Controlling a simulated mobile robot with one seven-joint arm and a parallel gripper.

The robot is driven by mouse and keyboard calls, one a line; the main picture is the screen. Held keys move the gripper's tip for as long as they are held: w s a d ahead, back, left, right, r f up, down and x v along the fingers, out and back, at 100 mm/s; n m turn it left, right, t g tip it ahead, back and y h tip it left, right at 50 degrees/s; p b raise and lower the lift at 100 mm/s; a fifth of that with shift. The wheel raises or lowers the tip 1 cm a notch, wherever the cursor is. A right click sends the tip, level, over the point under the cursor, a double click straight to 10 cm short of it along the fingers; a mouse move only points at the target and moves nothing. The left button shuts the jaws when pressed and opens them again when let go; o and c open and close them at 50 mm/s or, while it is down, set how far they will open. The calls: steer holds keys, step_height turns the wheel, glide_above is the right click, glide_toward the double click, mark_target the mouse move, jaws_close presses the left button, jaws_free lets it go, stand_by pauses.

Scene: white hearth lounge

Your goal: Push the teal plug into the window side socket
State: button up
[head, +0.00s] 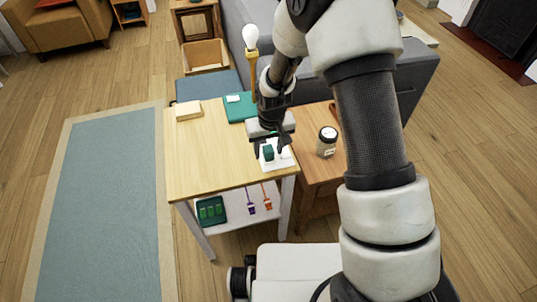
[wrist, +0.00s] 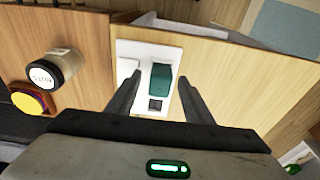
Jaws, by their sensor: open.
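The teal plug (head: 268,153) stands on a white socket plate (head: 280,164) near the front right corner of the light wood table. In the wrist view the teal plug (wrist: 161,84) sits on the white plate (wrist: 148,49), beside a dark square opening (wrist: 155,104). A white raised piece (wrist: 127,70) is left of it. I cannot tell whether the plug is seated in a socket. My gripper (head: 270,147) is low over the plate; in the wrist view its open fingers (wrist: 160,82) are on either side of the plug, with gaps visible.
A jar (head: 327,143) stands on the side table to the right. A green tray (head: 211,210) is on the lower shelf. The table's left half (head: 205,155) is clear.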

mark_target(268, 148)
steer(key=shift+c, duration=0.4)
jaws_close()
steer(key=shift+r, duration=0.15)
step_height(268, 148, up, 9)
steer(key=shift+r+p, duration=0.2)
steer(key=shift+p, duration=0.75)
steer(key=shift+f+b, duration=2.85)
steer(key=shift+f, duration=1.05)
steer(key=shift+f+b, duration=0.7)
steer(key=shift+f, duration=0.15)
steer(key=shift+o, duration=0.3)
jaws_free()
